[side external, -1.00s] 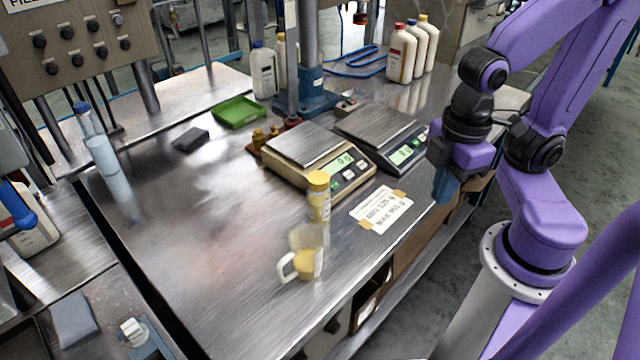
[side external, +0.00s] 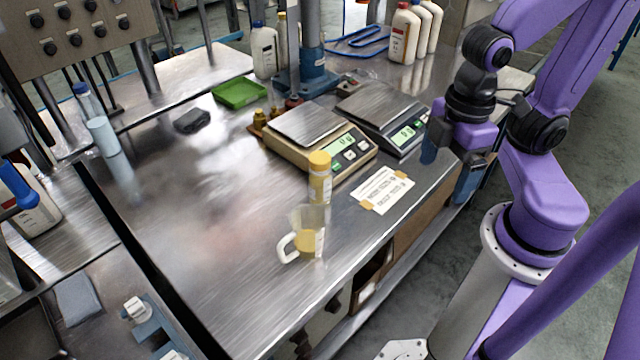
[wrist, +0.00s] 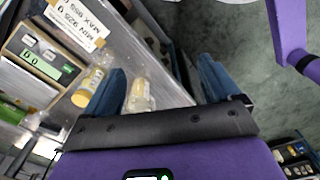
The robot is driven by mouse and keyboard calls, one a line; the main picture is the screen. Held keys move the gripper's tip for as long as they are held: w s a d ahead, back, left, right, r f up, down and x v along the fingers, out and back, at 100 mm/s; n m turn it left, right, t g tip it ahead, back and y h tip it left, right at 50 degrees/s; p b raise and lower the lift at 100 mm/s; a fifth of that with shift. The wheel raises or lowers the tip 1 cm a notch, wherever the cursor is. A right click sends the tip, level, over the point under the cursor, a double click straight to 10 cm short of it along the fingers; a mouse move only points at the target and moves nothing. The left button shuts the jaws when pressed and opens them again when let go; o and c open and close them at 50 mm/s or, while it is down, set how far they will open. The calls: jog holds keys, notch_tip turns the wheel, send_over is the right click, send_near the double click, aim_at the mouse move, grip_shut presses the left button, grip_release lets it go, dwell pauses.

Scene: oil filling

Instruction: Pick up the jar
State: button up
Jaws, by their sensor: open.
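A yellow-capped cylindrical jar (side external: 320,180) stands upright on the metal table, in front of the tan scale. A clear measuring jug (side external: 308,238) with a white handle and yellow contents is just in front of it. My gripper (side external: 449,165) is open and empty at the right, beyond the table's right edge and well apart from both. In the wrist view, my blue fingers (wrist: 162,68) are spread. The jar (wrist: 88,88) lies left of the left finger, and the jug (wrist: 140,95) shows between the fingers, partly hidden by my gripper body.
A tan scale (side external: 300,127) and a dark scale (side external: 383,110) stand behind the jar. A taped paper label (side external: 383,190) lies to its right. A green tray (side external: 240,93), a dark block (side external: 192,121) and white bottles (side external: 404,37) are farther back. The table's left middle is clear.

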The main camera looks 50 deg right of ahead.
jog(key=n, duration=0.5)
send_over(320, 174)
jog(key=d, duration=0.2)
jog(key=f, duration=0.9)
jog(key=w+f, duration=0.1)
jog(key=f, duration=0.2)
jog(key=shift+d+f, duration=0.1)
jog(key=shift+f, duration=0.1)
jog(key=shift+w+a+f, duration=0.1)
jog(key=shift+a+f, duration=0.1)
jog(key=shift+f, duration=1.5)
jog(key=shift+w+a+f, duration=0.1)
jog(key=shift+a+f, duration=0.05)
jog(key=shift+f, duration=1.55)
jog(key=c, duration=1.2)
jog(key=shift+r, duration=0.1)
